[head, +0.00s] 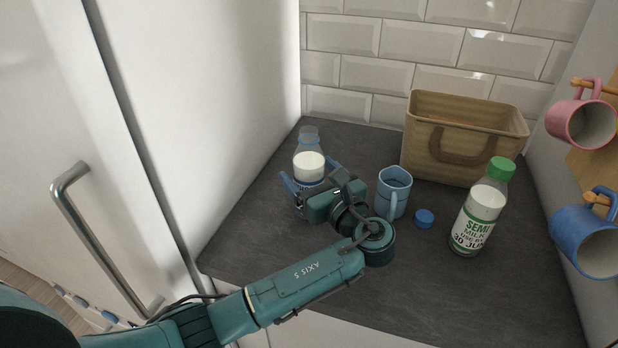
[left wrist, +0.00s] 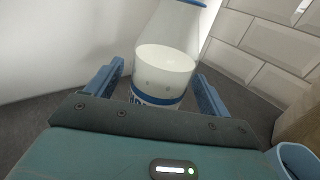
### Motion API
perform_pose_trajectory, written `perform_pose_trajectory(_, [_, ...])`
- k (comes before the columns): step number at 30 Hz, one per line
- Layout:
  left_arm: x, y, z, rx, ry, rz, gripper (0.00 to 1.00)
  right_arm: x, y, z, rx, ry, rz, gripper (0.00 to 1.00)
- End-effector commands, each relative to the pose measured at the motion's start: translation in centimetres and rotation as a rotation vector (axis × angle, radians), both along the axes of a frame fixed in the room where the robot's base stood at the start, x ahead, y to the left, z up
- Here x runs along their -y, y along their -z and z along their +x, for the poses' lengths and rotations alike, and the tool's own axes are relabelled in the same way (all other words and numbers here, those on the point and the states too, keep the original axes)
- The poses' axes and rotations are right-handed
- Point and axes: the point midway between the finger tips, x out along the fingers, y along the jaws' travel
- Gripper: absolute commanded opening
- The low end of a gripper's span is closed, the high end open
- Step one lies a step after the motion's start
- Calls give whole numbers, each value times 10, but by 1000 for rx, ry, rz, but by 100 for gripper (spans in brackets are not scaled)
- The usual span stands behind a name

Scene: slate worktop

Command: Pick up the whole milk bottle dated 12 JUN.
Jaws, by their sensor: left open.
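A milk bottle with a blue-edged label (head: 309,164) stands upright at the back left of the worktop, near the white side panel. Its neck looks clear and uncapped, and milk fills its lower part. My left gripper (head: 312,176) is open, with one finger on each side of this bottle. In the left wrist view the bottle (left wrist: 166,70) stands between the blue fingers of the left gripper (left wrist: 157,88), with a gap visible on both sides. Its label is mostly hidden, so no date can be read. A green-capped bottle (head: 481,208) at the right reads SEMI MILK, 30 JUN.
A light blue mug (head: 393,193) stands just right of my left gripper, and a blue cap (head: 425,218) lies beside it. A tan basket (head: 464,136) stands at the back. Pink (head: 581,122) and blue (head: 586,241) mugs hang at right.

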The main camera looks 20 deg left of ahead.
Motion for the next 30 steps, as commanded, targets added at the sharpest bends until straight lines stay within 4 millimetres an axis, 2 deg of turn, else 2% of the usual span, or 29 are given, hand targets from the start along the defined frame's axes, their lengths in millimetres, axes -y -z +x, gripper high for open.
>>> perform_pose_trajectory(1, [-8, 1, 5, 0, -4, 3, 81, 0, -2, 1, 0, 1, -1, 80])
perform_pose_trajectory(5, [-19, 1, 16, -1, -2, 1, 81, 0, -2, 1, -2, 5, 1, 80])
perform_pose_trajectory(12, [-20, 2, 17, -1, 0, 0, 79, 0, -1, 1, -2, 8, 3, 80])
perform_pose_trajectory(30, [-19, 2, 17, -1, 0, 0, 30, 0, -2, 1, -2, 9, 2, 80])
